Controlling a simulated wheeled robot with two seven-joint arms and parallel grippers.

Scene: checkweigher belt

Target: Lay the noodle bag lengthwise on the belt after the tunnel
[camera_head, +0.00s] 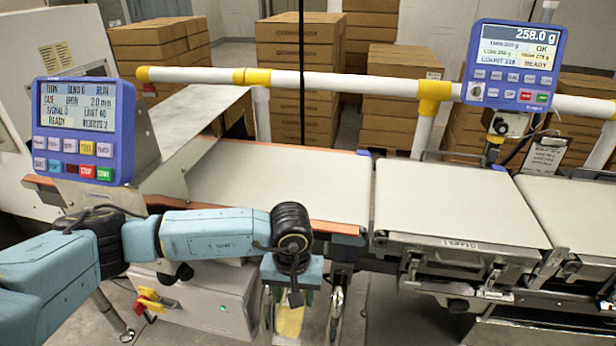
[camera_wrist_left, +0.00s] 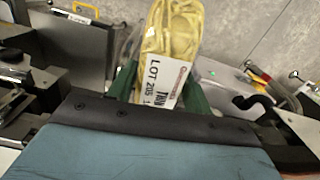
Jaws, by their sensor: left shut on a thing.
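The noodle bag (camera_wrist_left: 172,35) is yellow with a white printed label reading LOT. My left gripper (camera_wrist_left: 160,90) is shut on it, with a green finger on each side in the left wrist view. In the head view my left gripper (camera_head: 292,290) points down in front of the belt's near edge, and the yellow bag (camera_head: 290,320) hangs below belt height, partly hidden by the gripper. The bare belt (camera_head: 270,180) after the tunnel (camera_head: 175,140) lies behind the gripper. My right gripper is not in view.
A weighing belt (camera_head: 440,200) and another belt (camera_head: 575,205) continue to the right, both empty. A white and yellow guard rail (camera_head: 340,83) runs behind. Display panels (camera_head: 85,130) and (camera_head: 515,65) stand at left and right. A white box (camera_head: 205,300) sits below the belt.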

